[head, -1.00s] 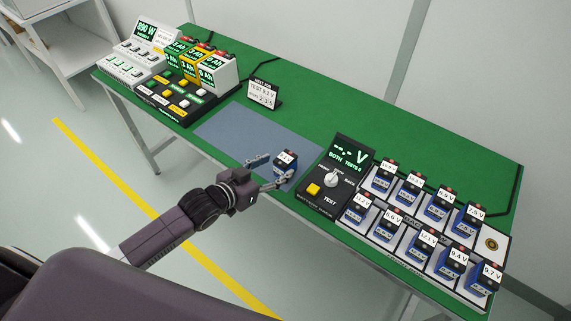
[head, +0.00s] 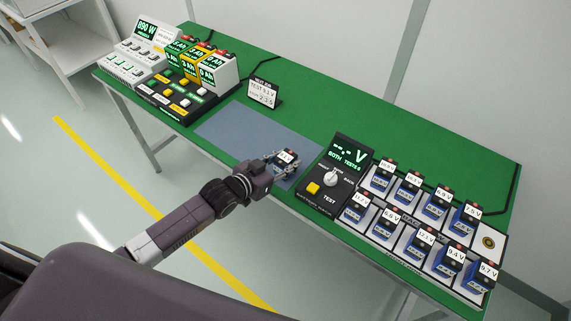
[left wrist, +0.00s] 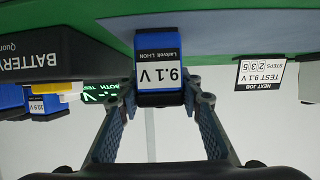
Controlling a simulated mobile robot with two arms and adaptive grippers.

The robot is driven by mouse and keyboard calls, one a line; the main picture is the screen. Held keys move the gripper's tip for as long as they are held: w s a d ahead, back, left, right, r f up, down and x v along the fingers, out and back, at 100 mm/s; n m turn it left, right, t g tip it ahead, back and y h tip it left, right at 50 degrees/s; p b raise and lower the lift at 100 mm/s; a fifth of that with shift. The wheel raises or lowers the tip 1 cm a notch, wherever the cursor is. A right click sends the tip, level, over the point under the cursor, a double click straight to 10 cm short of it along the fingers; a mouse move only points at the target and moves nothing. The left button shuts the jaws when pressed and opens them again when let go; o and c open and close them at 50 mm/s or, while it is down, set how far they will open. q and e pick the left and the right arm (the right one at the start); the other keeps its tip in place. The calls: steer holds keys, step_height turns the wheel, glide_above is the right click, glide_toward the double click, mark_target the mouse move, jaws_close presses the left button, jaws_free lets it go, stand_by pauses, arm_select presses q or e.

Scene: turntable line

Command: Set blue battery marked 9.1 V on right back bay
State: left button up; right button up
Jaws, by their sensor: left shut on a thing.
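The blue battery marked 9.1 V (head: 287,155) stands on the grey-blue mat near the table's front edge. My left gripper (head: 284,160) is shut on it, one finger on each side. In the left wrist view, the battery (left wrist: 160,98) is between the two fingertips, its white label appearing upside down. I cannot tell whether it is clear of the mat. The right back bay (head: 488,243), at the far right of the rack's back row, is empty and shows a round gold contact. My right gripper is not in view.
The rack's other bays hold blue batteries (head: 437,204) in two rows. A black tester (head: 335,180) with a knob and yellow button stands between mat and rack. A job sign (head: 263,93) stands behind the mat (head: 225,130). Button panels and packs fill the left end.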

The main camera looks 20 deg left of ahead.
arm_select(q)
steer(key=c, duration=0.5)
jaws_close()
steer(key=shift+r, duration=0.15)
